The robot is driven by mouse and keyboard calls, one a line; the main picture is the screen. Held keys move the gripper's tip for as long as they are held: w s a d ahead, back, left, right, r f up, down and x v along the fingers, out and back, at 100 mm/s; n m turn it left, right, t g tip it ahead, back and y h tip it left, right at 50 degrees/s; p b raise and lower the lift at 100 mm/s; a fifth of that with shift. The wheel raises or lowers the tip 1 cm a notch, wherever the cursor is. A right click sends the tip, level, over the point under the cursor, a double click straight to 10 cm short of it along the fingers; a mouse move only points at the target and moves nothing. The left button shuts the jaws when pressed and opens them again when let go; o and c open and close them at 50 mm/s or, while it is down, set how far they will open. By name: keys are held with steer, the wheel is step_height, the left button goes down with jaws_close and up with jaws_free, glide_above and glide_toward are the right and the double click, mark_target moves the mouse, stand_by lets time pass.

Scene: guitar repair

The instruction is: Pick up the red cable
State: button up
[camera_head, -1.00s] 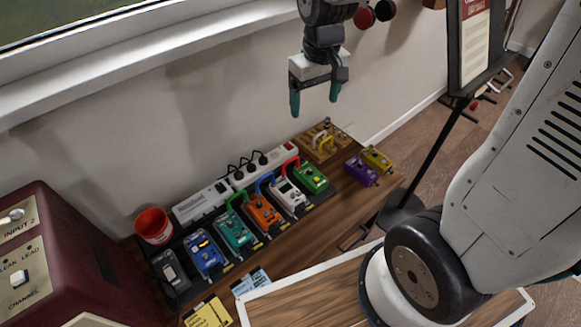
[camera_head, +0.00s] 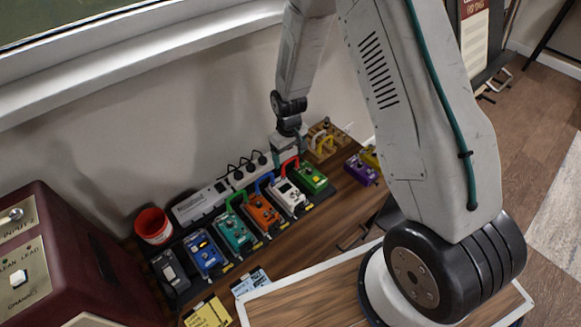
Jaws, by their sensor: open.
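The red cable (camera_head: 289,161) is a short arched patch lead between the white pedal (camera_head: 289,193) and the green pedal (camera_head: 311,178) on the pedalboard. My gripper (camera_head: 288,155) is low at the back of the board, right at the red cable in the picture. Its jaws are open, with teal fingertips partly seen around the cable's top. I cannot tell if they touch it. My wrist hides part of the power strip behind.
A blue cable (camera_head: 264,183) and a green cable (camera_head: 236,199) arch over neighbouring pedals on the left. Yellow cables sit on a wooden block (camera_head: 326,141) close on the right. A white power strip (camera_head: 201,203) with black plugs runs behind. A red cup (camera_head: 153,226) stands left.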

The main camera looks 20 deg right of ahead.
steer(key=f, duration=0.5)
steer(key=shift+s, duration=0.4)
steer(key=c, duration=0.8)
